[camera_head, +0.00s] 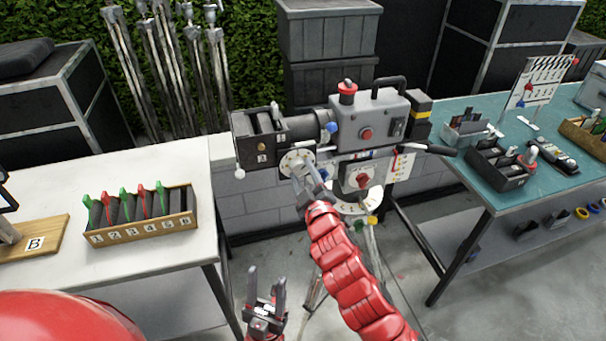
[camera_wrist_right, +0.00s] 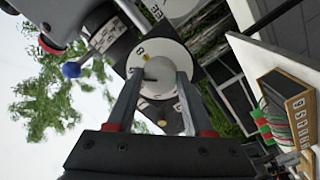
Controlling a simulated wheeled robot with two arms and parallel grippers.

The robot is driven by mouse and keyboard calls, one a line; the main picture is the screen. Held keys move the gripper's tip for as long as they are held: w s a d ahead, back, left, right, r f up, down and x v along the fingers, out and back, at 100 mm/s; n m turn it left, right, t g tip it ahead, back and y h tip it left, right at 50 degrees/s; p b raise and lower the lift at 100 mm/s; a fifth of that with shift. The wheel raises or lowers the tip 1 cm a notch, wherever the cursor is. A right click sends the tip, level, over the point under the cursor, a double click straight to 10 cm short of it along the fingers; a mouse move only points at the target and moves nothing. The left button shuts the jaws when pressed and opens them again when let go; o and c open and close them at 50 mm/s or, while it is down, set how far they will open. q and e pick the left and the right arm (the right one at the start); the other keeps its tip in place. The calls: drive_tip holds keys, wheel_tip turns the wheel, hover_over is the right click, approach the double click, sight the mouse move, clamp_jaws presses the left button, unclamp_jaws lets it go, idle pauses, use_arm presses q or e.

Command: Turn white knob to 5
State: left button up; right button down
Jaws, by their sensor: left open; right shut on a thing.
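The white knob (camera_head: 297,158) sits on a round numbered dial on the left side of the grey camera (camera_head: 378,118). In the right wrist view the white knob (camera_wrist_right: 160,80) is between my two fingers, in front of the white dial face (camera_wrist_right: 168,52). Some digits show around the dial rim, but I cannot tell the knob's setting. My right gripper (camera_head: 303,172) is shut on the knob; it also shows in the right wrist view (camera_wrist_right: 158,92). My left gripper (camera_head: 266,286) is open and empty, low in front of the tripod.
A white table (camera_head: 120,262) on the left holds a numbered wooden box (camera_head: 142,228) with red and green clips. A teal table (camera_head: 480,170) on the right holds trays and tools. A red dial (camera_head: 361,180) and a blue knob (camera_head: 331,127) are close to my right gripper.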

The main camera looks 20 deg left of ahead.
drive_tip(key=shift+c, duration=1.4)
unclamp_jaws()
drive_tip(key=shift+s+d, duration=0.35)
drive_tip(key=shift+s, duration=0.1)
drive_tip(key=p+v, duration=0.3)
drive_tip(key=v, duration=1.3)
drive_tip(key=shift+d, duration=0.1)
